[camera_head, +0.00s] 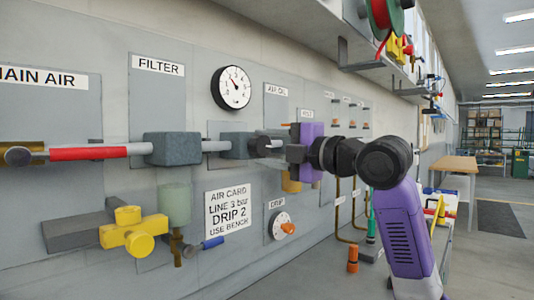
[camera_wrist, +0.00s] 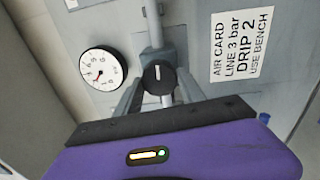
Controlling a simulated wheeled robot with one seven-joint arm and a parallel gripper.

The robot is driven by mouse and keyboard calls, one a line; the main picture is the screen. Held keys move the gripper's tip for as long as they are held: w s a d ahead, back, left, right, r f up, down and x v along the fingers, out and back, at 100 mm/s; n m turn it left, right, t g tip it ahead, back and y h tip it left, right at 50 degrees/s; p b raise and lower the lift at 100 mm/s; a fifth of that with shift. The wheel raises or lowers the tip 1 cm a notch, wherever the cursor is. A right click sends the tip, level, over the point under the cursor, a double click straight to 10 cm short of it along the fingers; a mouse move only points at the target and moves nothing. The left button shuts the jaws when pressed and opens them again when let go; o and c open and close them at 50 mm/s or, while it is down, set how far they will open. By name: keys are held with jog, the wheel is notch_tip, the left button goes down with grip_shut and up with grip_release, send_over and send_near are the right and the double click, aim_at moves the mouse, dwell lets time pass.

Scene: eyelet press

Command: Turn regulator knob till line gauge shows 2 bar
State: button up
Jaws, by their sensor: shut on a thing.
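The dark round regulator knob (camera_wrist: 158,76) with a pale mark sits on the grey regulator body (camera_head: 234,145), between my gripper's two fingers (camera_wrist: 158,92). My gripper (camera_head: 272,148) is shut on the knob, which it partly hides in the head view. The white round line gauge (camera_head: 231,88) hangs on the wall above the regulator and also shows, turned, in the wrist view (camera_wrist: 102,68). Its small needle points up and left in the head view; I cannot read the value surely. A card (camera_head: 228,210) reads "LINE 3 bar, DRIP 2".
A grey filter block (camera_head: 172,148), a red-banded pipe (camera_head: 88,153) and a yellow valve handle (camera_head: 133,231) are to the left. A small dial with an orange knob (camera_head: 288,228) sits below the regulator. A shelf (camera_head: 372,54) juts out at upper right.

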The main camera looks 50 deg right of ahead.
dwell(0.3)
jog(key=o, duration=1.4)
jog(key=shift+c, duration=0.2)
jog(key=s, duration=0.7)
jog(key=shift+s+d+f+b, duration=0.15)
jog(key=shift+s+f+b, duration=0.15)
jog(key=shift+s, duration=0.1)
